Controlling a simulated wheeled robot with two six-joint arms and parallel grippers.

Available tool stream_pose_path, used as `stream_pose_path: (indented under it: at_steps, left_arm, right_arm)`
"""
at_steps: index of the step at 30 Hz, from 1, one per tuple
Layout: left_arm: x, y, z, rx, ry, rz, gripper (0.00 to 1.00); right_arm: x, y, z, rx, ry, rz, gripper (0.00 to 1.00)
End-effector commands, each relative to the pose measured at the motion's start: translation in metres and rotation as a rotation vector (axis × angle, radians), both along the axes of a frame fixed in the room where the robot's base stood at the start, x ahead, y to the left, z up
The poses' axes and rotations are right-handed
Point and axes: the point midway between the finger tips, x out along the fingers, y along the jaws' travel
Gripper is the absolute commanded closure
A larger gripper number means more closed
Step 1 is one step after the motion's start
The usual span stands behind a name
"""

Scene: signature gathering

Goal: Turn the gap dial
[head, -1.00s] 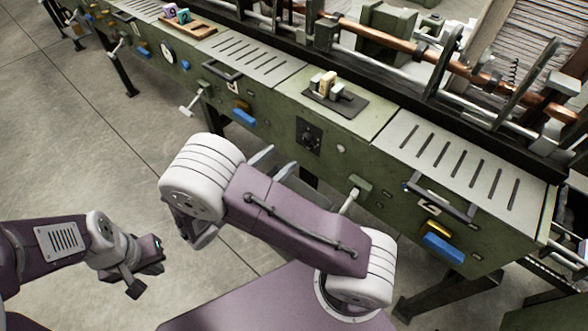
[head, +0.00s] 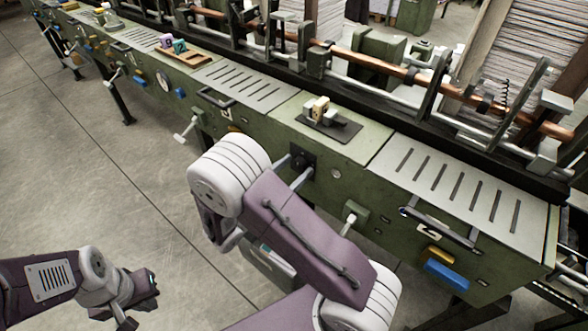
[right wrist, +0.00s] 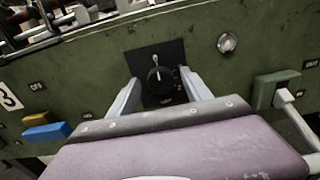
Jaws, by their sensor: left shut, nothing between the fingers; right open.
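The gap dial (right wrist: 160,78) is a round black knob with a pale pointer on a black square plate (right wrist: 150,55) on the green machine front. In the head view the dial plate (head: 302,160) is partly covered by my right gripper. My right gripper (right wrist: 162,92) is open, with its two pale fingers pointing at the plate, one on each side of the knob; whether they touch it I cannot tell. My left gripper (head: 140,300) is shut and empty at lower left, away from the machine.
A round silver button (right wrist: 227,43) sits right of the dial plate. A lever on a green block (head: 354,213) juts out nearby. Blue (head: 446,274) and yellow (head: 436,254) blocks are on the panel further right. Open floor (head: 90,180) lies left.

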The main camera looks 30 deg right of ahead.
Motion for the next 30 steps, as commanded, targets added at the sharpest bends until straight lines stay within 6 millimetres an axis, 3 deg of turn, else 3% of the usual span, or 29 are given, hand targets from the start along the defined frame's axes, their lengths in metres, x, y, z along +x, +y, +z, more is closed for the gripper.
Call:
stream_pose_path:
  at_steps: [1,7,8,19,30]
  left_arm:
    - [0.000,0.000,0.000,0.000,0.000,0.000,1.00]
    - [0.000,0.000,0.000,0.000,0.000,0.000,1.00]
    - [0.000,0.000,0.000,0.000,0.000,0.000,1.00]
    - [0.000,0.000,-0.003,0.000,0.000,0.000,1.00]
    - [0.000,0.000,-0.014,0.000,0.000,0.000,1.00]
  right_arm:
    - [0.000,0.000,0.000,0.000,0.000,0.000,0.42]
    - [0.000,0.000,0.000,0.000,0.000,0.000,0.98]
    - [0.000,0.000,0.000,0.000,0.000,0.000,1.00]
    - [0.000,0.000,-0.001,0.030,-0.073,0.000,1.00]
    - [-0.002,0.000,-0.002,0.149,-0.359,0.000,1.00]
